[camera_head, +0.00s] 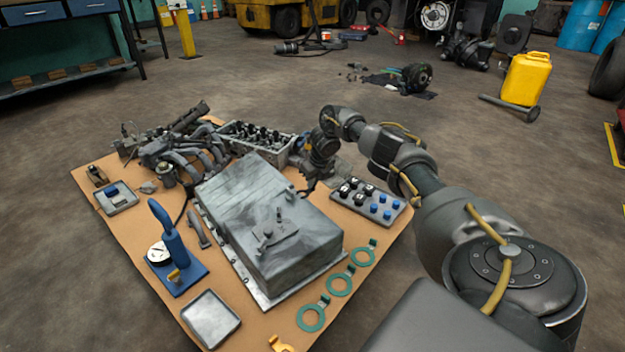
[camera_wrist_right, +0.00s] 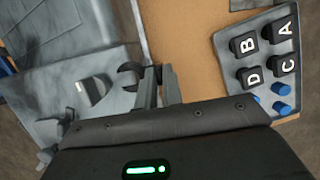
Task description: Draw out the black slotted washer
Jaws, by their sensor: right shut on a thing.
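The black slotted washer (camera_wrist_right: 129,75) shows in the right wrist view as a dark C-shaped ring at the edge of the grey metal housing. My right gripper (camera_wrist_right: 159,75) is shut on it, with a small dark part between the two fingertips. I cannot tell whether the ring still touches the housing. In the head view my right gripper (camera_head: 308,190) is at the far right side of the big grey housing (camera_head: 265,210), and the washer is too small to make out there. My left gripper is not in view.
A grey tray with black lettered knobs and blue pegs (camera_head: 367,200) lies right of the gripper. Green ring gaskets (camera_head: 340,284) lie along the front right. A blue hand press (camera_head: 175,250) and an empty metal tray (camera_head: 210,318) stand on the left.

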